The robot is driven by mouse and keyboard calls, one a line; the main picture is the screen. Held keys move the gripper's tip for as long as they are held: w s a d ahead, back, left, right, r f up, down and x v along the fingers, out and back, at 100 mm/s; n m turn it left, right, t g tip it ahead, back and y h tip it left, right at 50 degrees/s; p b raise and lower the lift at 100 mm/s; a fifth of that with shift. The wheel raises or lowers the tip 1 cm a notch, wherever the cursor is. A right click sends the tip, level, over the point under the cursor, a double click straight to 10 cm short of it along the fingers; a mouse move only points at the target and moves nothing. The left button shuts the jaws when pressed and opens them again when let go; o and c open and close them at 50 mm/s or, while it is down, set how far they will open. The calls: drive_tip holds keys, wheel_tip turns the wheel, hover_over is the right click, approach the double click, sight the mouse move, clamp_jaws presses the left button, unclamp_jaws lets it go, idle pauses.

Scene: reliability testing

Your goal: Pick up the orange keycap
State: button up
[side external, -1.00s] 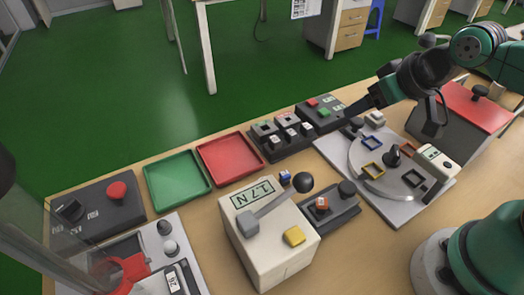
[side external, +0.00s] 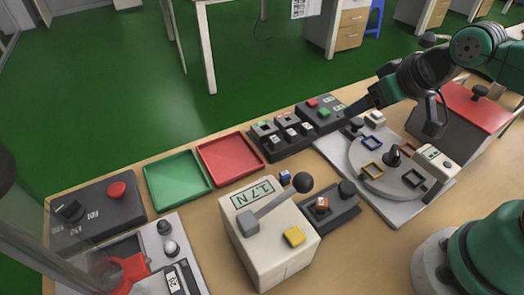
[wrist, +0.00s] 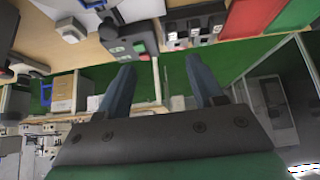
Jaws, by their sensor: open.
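A small orange-red keycap (side external: 322,204) sits on a dark fixture block (side external: 335,215) right of the white force tester, in the side external view. I cannot pick it out in the wrist view. My gripper (side external: 347,112) is high at the upper right, above the back of the bench near the switch boxes, well apart from the keycap. In the wrist view my gripper (wrist: 160,75) has its two blue-grey fingers spread with nothing between them.
The white tester (side external: 265,255) with its lever and black ball stands beside the keycap's fixture. A blue cap (side external: 285,177) lies behind it. A round turntable (side external: 388,168) with coloured frames is right. Green (side external: 177,178) and red (side external: 230,158) trays lie left.

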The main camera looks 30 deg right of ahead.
drive_tip(key=shift+o, duration=0.3)
idle(0.5)
drive_tip(key=m+g+y, duration=0.3)
drive_tip(key=m+g, duration=0.5)
drive_tip(key=g, duration=0.2)
hover_over(323, 201)
drive_tip(key=w+d, duration=0.2)
drive_tip(key=f, duration=0.5)
drive_tip(key=shift+w+d+f, duration=0.15)
drive_tip(key=shift+w+f, duration=0.05)
drive_tip(key=shift+f, duration=0.15)
drive_tip(key=shift+s+a+f+m, duration=0.15)
drive_tip(key=shift+a+m, duration=0.05)
drive_tip(key=shift+m, duration=0.2)
drive_tip(key=shift+s+a+f+g, duration=0.2)
drive_tip(key=shift+f+g, duration=0.1)
drive_tip(key=shift+f, duration=0.1)
drive_tip(key=shift+x, duration=2.4)
clamp_jaws()
